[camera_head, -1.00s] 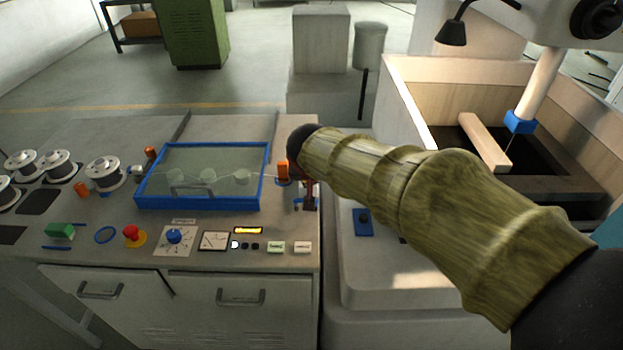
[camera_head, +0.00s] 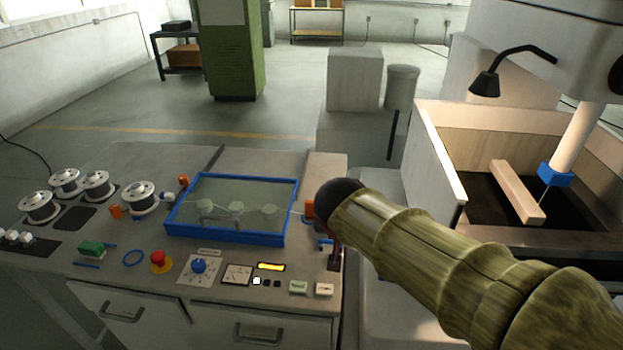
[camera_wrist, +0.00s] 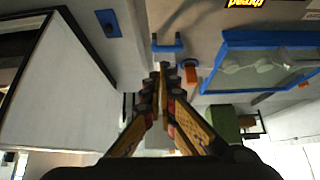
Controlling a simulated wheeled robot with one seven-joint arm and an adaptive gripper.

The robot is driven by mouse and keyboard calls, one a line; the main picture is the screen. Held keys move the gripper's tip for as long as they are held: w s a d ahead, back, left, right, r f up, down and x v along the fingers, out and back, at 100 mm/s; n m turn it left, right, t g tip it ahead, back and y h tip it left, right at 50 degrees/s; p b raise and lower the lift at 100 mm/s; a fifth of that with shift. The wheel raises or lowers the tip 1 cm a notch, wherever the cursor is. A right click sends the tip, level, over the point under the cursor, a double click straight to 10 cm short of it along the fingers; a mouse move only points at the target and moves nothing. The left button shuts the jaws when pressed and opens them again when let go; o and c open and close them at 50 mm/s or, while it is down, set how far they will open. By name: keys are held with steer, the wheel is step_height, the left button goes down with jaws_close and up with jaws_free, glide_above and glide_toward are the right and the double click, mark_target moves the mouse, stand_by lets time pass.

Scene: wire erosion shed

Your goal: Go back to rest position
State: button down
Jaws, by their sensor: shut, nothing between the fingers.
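My gripper (camera_wrist: 162,85) shows in the wrist view with its two fingers together and nothing between them. In the head view my arm reaches in from the lower right, and its dark end hangs over the right edge of the control bench (camera_head: 110,240). Most of my gripper is hidden behind the arm there. In the wrist view a blue bracket (camera_wrist: 167,45) and an orange piece (camera_wrist: 190,72) lie just beyond the fingertips. I cannot tell whether the fingers touch either of them.
A blue-framed glass cover (camera_head: 232,205) sits left of my arm end, with several wire spools (camera_head: 95,185) further left. A red stop button (camera_head: 158,258) and a dial (camera_head: 198,267) are in front. The machine tank (camera_head: 440,150) stands to the right.

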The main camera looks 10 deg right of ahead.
steer(key=s+d+r+n+g+y, duration=0.1)
steer(key=s+n+y, duration=0.1)
steer(key=s, duration=1.9)
steer(key=shift+d+n, duration=0.2)
steer(key=shift+n, duration=0.7)
steer(key=shift+s+d+r, duration=0.1)
